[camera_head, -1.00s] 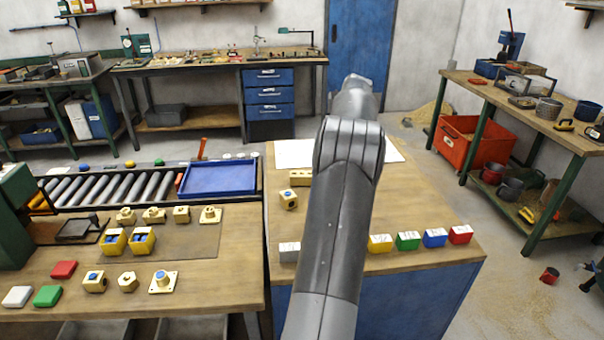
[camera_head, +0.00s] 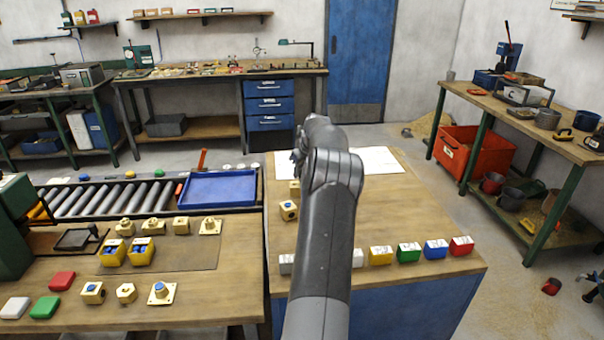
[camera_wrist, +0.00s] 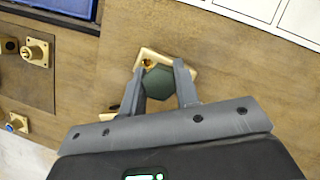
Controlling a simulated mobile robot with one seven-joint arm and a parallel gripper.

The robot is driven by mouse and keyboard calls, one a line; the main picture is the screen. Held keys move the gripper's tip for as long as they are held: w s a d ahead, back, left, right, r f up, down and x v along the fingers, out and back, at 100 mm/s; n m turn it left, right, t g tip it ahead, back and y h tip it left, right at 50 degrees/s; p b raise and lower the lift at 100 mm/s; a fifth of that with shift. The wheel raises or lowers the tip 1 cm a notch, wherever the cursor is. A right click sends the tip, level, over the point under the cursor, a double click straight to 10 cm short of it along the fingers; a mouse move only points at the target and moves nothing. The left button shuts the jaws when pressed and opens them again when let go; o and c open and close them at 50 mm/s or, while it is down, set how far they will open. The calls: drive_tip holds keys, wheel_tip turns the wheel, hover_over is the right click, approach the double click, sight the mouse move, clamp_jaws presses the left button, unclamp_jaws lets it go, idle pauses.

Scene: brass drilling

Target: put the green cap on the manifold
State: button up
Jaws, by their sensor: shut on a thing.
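In the wrist view, my gripper (camera_wrist: 160,72) is shut on the green cap (camera_wrist: 158,84), a dark green hexagonal piece between the two fingers. A brass block (camera_wrist: 149,57), apparently the manifold, lies just beyond and below the cap, partly covered by it. I cannot tell whether cap and block touch. In the head view, the manifold (camera_head: 295,188) is on the right-hand bench near the white sheet, partly hidden by my arm. The cap does not show clearly there.
Another brass block (camera_head: 288,210) sits close in front of the manifold. White sheet (camera_head: 380,160) lies behind. Yellow, green, blue and red labelled blocks (camera_head: 409,252) line the bench's front edge. A blue tray (camera_head: 218,187) and several brass fittings are to the left.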

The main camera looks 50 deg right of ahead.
drive_tip(key=shift+f, duration=0.5)
drive_tip(key=shift+f, duration=0.15)
drive_tip(key=o, duration=1)
drive_tip(key=shift+c, duration=0.2)
drive_tip(key=v, duration=1.2)
drive_tip(key=shift+r, duration=0.2)
